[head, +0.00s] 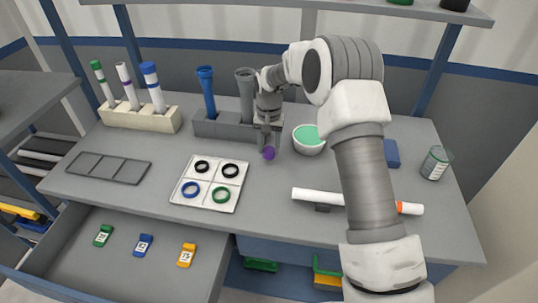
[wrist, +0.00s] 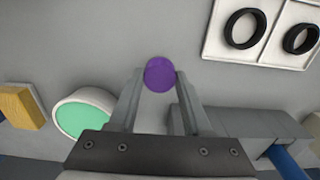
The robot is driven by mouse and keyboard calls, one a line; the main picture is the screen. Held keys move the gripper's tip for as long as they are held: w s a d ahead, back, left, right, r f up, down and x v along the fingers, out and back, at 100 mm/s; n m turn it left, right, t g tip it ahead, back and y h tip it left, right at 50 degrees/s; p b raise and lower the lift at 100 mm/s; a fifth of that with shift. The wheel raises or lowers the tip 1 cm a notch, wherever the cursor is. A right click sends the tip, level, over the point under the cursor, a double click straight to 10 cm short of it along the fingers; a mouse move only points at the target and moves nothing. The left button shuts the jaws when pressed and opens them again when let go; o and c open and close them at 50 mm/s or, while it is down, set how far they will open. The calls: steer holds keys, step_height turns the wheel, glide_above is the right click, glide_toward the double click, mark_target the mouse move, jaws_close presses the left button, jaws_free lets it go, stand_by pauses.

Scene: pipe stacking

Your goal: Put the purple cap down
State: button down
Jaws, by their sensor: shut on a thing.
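The purple cap (head: 269,153) is small and round and sits between the fingertips of my gripper (head: 268,146). In the wrist view the cap (wrist: 159,74) shows its round purple face, and the fingers of my gripper (wrist: 159,85) press on it from both sides. In the head view the gripper points down over the middle of the table. The cap is low over the bare tabletop; I cannot tell whether it touches the surface.
A white bowl with green inside (head: 309,140) stands close to the right of my gripper. The grey pipe holder (head: 222,128) is behind left. A white tray with rings (head: 211,184) lies in front left. A white pipe (head: 318,196) lies in front right. Bare table surrounds the cap.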

mark_target(269, 150)
steer(key=shift+f, duration=1.7)
steer(key=shift+f, duration=0.1)
steer(key=shift+f, duration=0.15)
steer(key=shift+c, duration=1.7)
jaws_free()
steer(key=shift+r, duration=0.2)
